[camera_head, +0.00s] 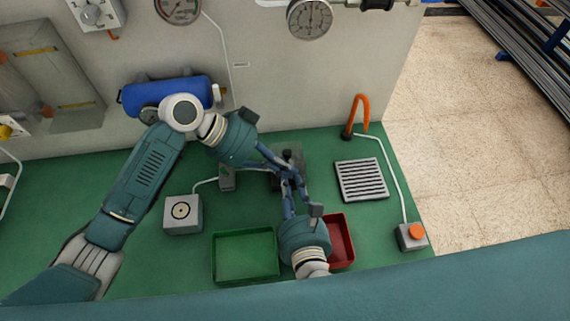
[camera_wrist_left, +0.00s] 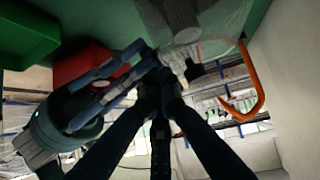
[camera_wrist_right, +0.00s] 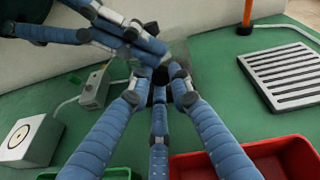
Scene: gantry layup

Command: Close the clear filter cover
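A small grey fixture with a dark knob (camera_head: 287,155) stands on the green bench near the wall, partly hidden by my grippers. A see-through piece, which may be the clear filter cover (camera_wrist_left: 222,22), shows over a grey body in the left wrist view. Its hinge and how far it stands open are hidden. My left gripper (camera_head: 287,170) reaches in from the left at the fixture; its fingertips are close together, with nothing visible between them. My right gripper (camera_head: 291,178) points at the same fixture from the front. Its fingers converge, but whether they hold anything is unclear. The grippers nearly touch.
A green tray (camera_head: 245,277) and a red tray (camera_head: 347,250) lie in front. A slatted grey plate (camera_head: 361,180), an orange hook (camera_head: 361,105) and a box with an orange button (camera_head: 413,236) are on the right. A blue cylinder (camera_head: 170,93) hangs on the wall.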

